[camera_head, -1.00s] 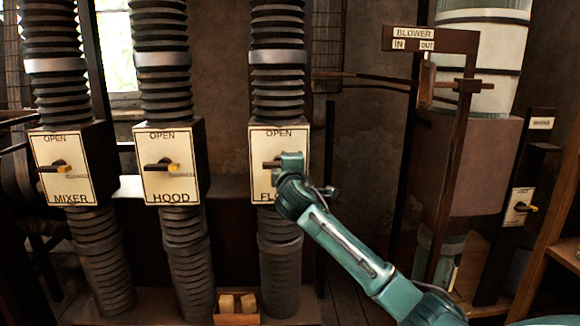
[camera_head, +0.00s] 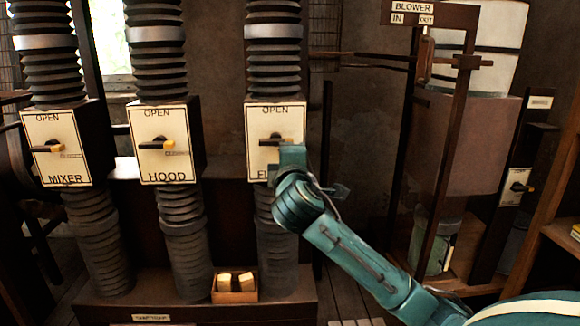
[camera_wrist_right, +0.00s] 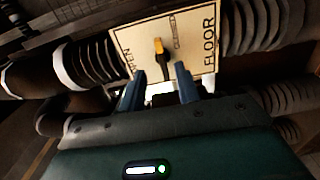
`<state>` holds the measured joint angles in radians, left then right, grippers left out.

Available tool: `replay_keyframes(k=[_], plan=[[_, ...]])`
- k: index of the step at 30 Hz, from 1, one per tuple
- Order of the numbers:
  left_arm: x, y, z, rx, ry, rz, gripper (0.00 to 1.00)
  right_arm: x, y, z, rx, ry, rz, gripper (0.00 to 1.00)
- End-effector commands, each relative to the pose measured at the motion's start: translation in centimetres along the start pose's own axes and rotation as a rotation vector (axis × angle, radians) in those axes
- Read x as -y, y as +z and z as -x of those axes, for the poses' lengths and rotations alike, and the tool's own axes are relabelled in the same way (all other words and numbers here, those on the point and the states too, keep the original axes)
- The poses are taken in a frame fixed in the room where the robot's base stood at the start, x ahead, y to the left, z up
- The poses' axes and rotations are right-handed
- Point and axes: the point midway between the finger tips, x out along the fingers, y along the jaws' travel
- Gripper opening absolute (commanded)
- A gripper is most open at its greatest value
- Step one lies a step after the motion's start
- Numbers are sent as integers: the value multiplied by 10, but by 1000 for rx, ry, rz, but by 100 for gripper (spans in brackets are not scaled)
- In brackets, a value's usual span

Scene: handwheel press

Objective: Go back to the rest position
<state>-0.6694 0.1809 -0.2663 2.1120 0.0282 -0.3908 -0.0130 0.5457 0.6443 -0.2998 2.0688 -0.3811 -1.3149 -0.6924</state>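The floor gate box (camera_head: 258,120) has a cream plate with OPEN at its top. Its lever (camera_head: 272,140) lies sideways. In the right wrist view the same lever (camera_wrist_right: 158,46), with a yellow tip, points toward the CLOSED label on the plate (camera_wrist_right: 138,45). My right gripper (camera_head: 291,153) is in front of the lower right of this plate and hides part of the FLOOR label. In the right wrist view the two fingers of my right gripper (camera_wrist_right: 160,72) are apart with nothing between them, and the lever is beyond their tips. My left gripper is not in view.
The mixer box (camera_head: 57,165) and hood box (camera_head: 160,118) stand to the left, on ribbed pipes. A small crate with pale blocks (camera_head: 234,296) sits low in front. A blower post (camera_head: 440,150) and a lever panel (camera_head: 516,187) stand at right, with a wooden shelf at the far right edge.

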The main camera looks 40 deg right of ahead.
Motion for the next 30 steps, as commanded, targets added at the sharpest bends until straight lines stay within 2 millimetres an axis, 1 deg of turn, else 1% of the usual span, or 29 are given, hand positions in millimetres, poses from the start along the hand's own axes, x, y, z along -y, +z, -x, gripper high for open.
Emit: replay_keyframes(k=[1,3,6,22,24,26,29,30], plan=[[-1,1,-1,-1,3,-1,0,1,-1,8,-2,0,0,33],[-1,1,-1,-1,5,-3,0,1,0,15,-1,0,0,33],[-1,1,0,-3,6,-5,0,0,0,20,-1,-1,0,33],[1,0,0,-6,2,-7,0,0,0,22,0,-1,0,33],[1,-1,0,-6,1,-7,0,2,-1,22,-5,-6,-2,33],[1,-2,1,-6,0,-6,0,12,-5,23,-21,-23,-9,33],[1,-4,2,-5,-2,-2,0,48,-20,28,-86,-92,-45,33],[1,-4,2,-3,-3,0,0,70,-29,32,-123,-135,-71,33]])
